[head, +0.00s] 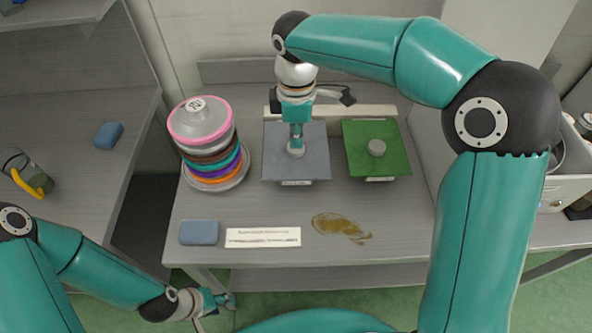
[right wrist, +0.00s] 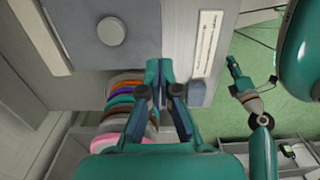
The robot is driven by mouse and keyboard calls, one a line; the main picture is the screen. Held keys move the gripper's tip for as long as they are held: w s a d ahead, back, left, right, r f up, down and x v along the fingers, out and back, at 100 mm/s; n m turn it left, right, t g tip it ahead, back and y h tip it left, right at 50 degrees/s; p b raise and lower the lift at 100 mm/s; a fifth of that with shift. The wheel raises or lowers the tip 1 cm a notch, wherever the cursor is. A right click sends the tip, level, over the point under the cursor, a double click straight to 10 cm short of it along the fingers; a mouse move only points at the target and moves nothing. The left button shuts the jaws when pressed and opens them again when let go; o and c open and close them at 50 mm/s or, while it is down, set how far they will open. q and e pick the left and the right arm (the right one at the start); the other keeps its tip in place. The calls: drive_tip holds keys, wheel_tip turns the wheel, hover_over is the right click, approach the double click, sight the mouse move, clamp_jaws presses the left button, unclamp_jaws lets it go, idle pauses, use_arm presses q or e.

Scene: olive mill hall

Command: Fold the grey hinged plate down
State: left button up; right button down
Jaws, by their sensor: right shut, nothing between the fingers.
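The grey hinged plate (head: 312,163) looks flat on the table in the head view, along a pale bar at its back edge. It has a round knob (head: 296,151) in its middle. My right gripper (head: 296,136) is above the plate, its fingers shut and empty. In the right wrist view, the plate (right wrist: 142,22) and its knob (right wrist: 111,31) show up and left of the shut fingertips (right wrist: 160,64); I cannot tell how high they are above it. My left gripper (head: 222,300) is low, in front of the table; its jaw state is unclear.
A green plate (head: 358,163) with a knob lies to the right of the grey one. A stack of coloured rings (head: 205,140) stands to the left. A blue block (head: 199,232), a white label card (head: 263,237) and a brown spill (head: 340,226) are at the front.

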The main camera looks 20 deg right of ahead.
sight(296, 179)
use_arm(q)
drive_tip(key=shift+r+p, duration=0.9)
use_arm(e)
wheel_tip(296, 179, down, 13)
drive_tip(key=shift+s+r, duration=0.1)
